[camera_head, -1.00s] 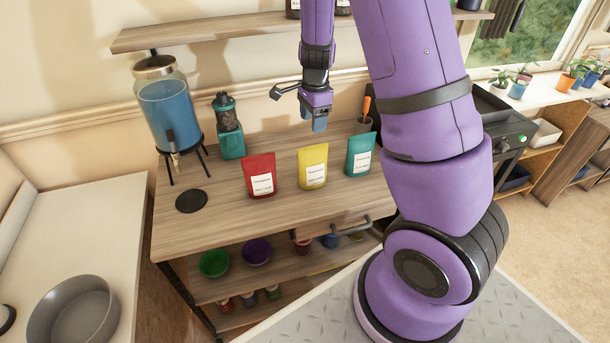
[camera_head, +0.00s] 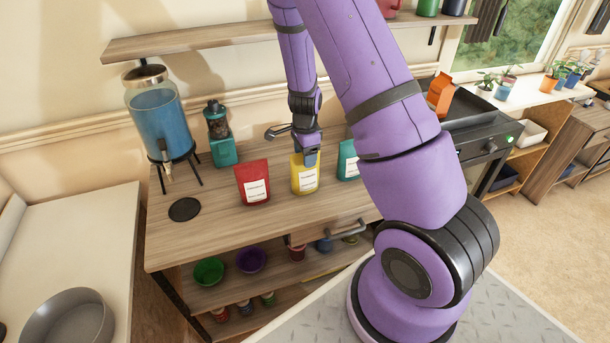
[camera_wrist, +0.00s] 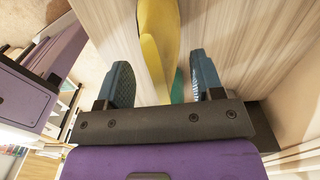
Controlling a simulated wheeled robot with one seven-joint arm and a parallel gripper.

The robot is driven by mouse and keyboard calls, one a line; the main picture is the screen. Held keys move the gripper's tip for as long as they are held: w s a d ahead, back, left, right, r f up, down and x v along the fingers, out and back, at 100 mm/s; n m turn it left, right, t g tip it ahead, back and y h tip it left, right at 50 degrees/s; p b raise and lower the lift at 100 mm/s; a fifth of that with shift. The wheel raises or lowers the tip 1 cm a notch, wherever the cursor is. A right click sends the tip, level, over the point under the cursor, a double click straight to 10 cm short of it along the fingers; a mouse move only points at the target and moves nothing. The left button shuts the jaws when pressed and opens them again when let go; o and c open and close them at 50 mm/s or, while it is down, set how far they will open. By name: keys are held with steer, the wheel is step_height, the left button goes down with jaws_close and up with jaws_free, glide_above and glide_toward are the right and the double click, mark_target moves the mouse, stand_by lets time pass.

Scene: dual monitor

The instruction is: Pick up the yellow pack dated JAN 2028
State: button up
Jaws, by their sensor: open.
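The yellow pack (camera_head: 305,179) stands upright on the wooden table between a red pack and a teal pack. Its white label faces the head camera, but the print is too small to read. My gripper (camera_head: 307,158) is at the top of the yellow pack in the head view. In the wrist view, my gripper (camera_wrist: 164,84) is open, with the yellow pack's top edge (camera_wrist: 155,45) running between its two blue fingers. Both fingers look apart from the pack. A bit of teal shows behind the pack there.
The red pack (camera_head: 253,182) stands close on the left, and the teal pack (camera_head: 347,162) on the right, partly behind my arm. A teal grinder (camera_head: 221,140) and a blue-filled dispenser (camera_head: 160,122) stand farther left. A shelf (camera_head: 205,43) hangs above the table.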

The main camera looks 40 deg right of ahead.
steer(key=shift+f, duration=1.1)
jaws_close()
